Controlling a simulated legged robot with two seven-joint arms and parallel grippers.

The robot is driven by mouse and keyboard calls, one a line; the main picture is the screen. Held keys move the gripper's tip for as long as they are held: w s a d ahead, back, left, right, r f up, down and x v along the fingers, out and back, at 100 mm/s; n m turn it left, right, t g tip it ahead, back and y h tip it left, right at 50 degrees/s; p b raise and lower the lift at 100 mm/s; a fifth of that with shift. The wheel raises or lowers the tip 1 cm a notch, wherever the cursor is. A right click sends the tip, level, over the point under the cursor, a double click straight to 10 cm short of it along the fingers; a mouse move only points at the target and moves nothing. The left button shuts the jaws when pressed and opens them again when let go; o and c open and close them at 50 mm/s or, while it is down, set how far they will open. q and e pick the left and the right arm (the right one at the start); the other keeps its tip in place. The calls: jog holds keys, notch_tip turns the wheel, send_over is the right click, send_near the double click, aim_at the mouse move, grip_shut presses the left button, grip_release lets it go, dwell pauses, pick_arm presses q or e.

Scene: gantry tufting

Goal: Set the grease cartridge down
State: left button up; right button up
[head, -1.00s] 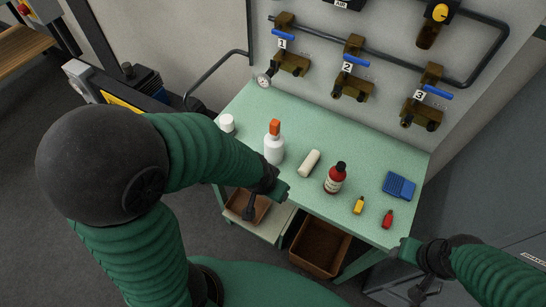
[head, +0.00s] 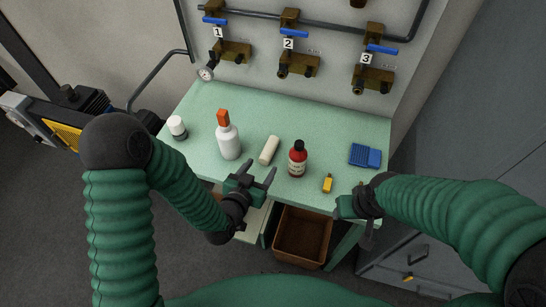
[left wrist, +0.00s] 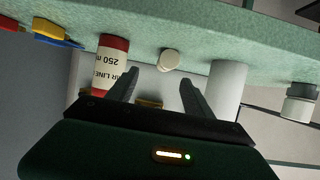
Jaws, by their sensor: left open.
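The grease cartridge, which I take to be the cream cylinder (head: 269,150), lies on its side on the green bench, between the white bottle and the red bottle. In the left wrist view its round end (left wrist: 169,60) shows between my fingers, beyond their tips. My left gripper (head: 262,170) is open and empty at the bench's front edge, apart from the cartridge. It also shows in the left wrist view (left wrist: 156,86). My right gripper (head: 346,207) is at the front right of the bench; its fingers do not show clearly.
The white bottle (head: 228,142) with an orange cap stands left of the cartridge, the red bottle (head: 298,160) right. A white jar (head: 177,128), a yellow item (head: 328,183) and a blue item (head: 364,156) are also on the bench (head: 340,130). A brown bin (head: 302,237) is below.

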aim_at(262, 154)
pick_arm(q)
jog(key=x, duration=0.3)
jog(key=p+x, duration=0.1)
jog(key=shift+w+a, duration=0.25)
jog(key=shift+w, duration=0.05)
jog(key=shift+w+a+f, duration=0.3)
jog(key=shift+w+a, duration=0.25)
jog(key=shift+w, duration=0.15)
jog(key=x, duration=0.2)
jog(key=shift+w+f+p, duration=0.1)
jog(key=shift+w+p, duration=0.15)
jog(key=shift+p, duration=0.15)
jog(key=w+d, duration=0.1)
jog(key=w+d+f, duration=0.1)
jog(key=shift+d+f, duration=0.1)
jog(key=shift+d, duration=0.25)
jog(key=shift+a, duration=0.25)
jog(key=c, duration=0.4)
jog(key=shift+a, duration=0.45)
jog(key=c, duration=0.7)
grip_shut()
jog(key=shift+d, duration=0.45)
pick_arm(e)
jog(key=shift+a+r, duration=0.25)
jog(key=shift+r, duration=0.2)
jog(key=shift+a+r, duration=0.2)
jog(key=shift+r, duration=0.25)
